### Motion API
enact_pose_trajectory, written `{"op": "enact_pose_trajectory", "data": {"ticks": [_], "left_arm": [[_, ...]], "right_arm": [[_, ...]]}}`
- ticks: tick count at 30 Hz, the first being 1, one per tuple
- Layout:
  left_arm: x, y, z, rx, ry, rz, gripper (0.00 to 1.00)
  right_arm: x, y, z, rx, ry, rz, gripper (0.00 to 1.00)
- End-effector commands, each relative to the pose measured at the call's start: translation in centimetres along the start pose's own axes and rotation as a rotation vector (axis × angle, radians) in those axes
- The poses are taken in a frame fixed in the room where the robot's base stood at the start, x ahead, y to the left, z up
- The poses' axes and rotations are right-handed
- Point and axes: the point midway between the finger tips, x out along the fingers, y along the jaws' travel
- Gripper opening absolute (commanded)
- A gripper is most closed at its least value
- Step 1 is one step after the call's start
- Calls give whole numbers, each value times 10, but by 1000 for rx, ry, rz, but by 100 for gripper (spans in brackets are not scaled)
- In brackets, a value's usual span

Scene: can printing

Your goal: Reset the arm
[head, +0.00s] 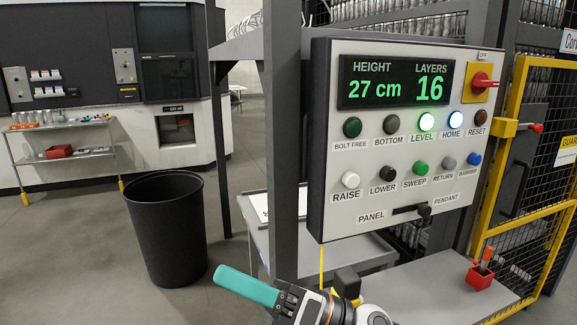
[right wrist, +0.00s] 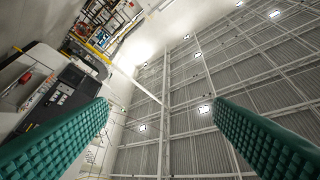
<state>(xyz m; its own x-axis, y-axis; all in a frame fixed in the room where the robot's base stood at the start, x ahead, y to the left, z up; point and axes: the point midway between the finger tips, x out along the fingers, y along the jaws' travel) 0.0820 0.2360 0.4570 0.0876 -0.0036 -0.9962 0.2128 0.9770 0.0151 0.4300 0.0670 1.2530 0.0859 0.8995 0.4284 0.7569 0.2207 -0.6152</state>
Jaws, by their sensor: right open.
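My right gripper (head: 247,286) shows at the bottom of the head view, with a teal finger reaching left. In the right wrist view its two green, ridged fingers (right wrist: 160,125) stand wide apart, with nothing between them. Behind them are the ceiling and part of the room. The gripper is below and to the left of the control panel (head: 330,215) and does not touch it. My left gripper is not in view.
The panel display (head: 402,82) reads 27 cm and 16 layers. The LEVEL (head: 426,121) and HOME (head: 455,119) lamps glow. A black bin (head: 166,235) stands on the floor at left. A yellow-framed fence gate (head: 497,170) stands at right.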

Motion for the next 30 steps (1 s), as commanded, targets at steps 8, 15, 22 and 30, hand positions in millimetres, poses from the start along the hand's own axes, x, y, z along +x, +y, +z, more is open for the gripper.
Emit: {"op": "enact_pose_trajectory", "data": {"ticks": [8,15,22,30], "left_arm": [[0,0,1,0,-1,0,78],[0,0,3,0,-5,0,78],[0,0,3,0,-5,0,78],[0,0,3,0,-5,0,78]], "right_arm": [[-141,76,-48,774,962,251,74],[-290,121,44,1294,1608,551,74],[-370,103,149,1586,2015,814,74],[-410,60,229,1756,2298,1051,74]]}}
